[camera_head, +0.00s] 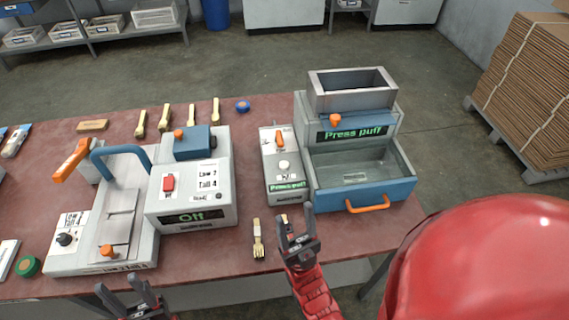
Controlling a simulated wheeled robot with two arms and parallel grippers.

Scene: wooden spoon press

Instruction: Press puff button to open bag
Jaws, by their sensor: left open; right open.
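A small grey control box (264,150) stands mid-table with an orange switch (280,140), a round pale button (284,166) and a green "Press puff" display (288,187). To its right is a grey and blue machine (398,125) with a second "Press puff" display, a metal hopper on top and an open bin with an orange handle. I cannot make out a bag. My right gripper (296,219) is open and empty, just in front of the control box and apart from the button. My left gripper (130,293) is open and empty at the table's front edge, lower left.
A machine showing "Off" (190,217) and a sealer-like device with a blue handle (120,155) stand left. Wooden spoons with bands (258,238) lie in front and behind. A blue roll (243,106) is at the back.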

